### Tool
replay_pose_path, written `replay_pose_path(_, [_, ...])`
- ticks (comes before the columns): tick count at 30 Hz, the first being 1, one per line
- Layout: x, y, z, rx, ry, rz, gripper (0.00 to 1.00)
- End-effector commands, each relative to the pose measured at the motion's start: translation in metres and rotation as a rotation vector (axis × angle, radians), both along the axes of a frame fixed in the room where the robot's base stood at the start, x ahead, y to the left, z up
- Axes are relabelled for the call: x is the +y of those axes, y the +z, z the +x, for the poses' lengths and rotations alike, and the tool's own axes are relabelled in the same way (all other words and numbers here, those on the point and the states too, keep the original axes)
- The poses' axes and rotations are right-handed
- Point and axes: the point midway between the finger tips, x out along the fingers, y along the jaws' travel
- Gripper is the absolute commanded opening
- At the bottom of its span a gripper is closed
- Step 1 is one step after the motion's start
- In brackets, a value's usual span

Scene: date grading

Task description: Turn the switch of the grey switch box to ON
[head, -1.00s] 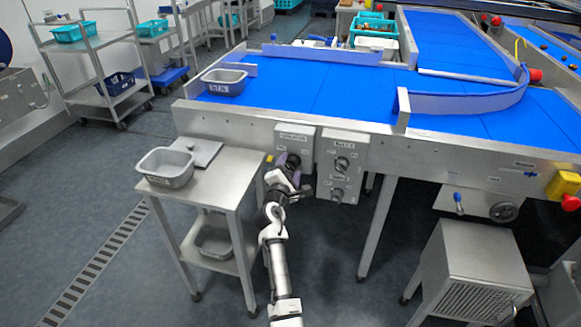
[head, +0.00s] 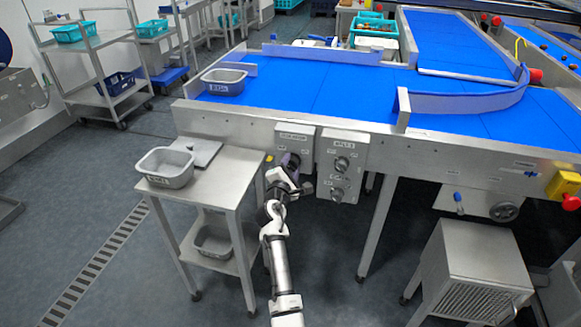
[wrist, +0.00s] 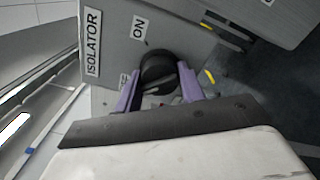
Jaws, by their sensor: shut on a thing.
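The grey switch box (head: 294,139) is mounted on the front of the conveyor frame. In the wrist view its face (wrist: 115,35) carries an ISOLATOR label and an ON mark, with another mark partly hidden near the left finger. Its black round switch (wrist: 158,72) sits between the two purple fingers of my gripper (wrist: 160,88). My gripper (head: 289,163) is shut on the switch, one finger on each side. In the head view the gripper and wrist hide most of the switch. I cannot tell exactly which mark the switch points to.
A second grey box (head: 341,150) with several knobs is close on the right. A steel table (head: 222,185) with a grey tub (head: 166,168) stands close on the left. The blue conveyor belt (head: 300,92) lies above and behind. A yellow box with red button (head: 563,185) is far right.

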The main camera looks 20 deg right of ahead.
Motion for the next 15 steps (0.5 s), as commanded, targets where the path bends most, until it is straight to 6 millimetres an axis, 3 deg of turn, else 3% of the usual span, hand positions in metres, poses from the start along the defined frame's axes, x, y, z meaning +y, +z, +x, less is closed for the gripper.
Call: replay_pose_path(15, [0.0006, -0.0038, 0.0002, -0.19, 0.0, 0.282, 0.16])
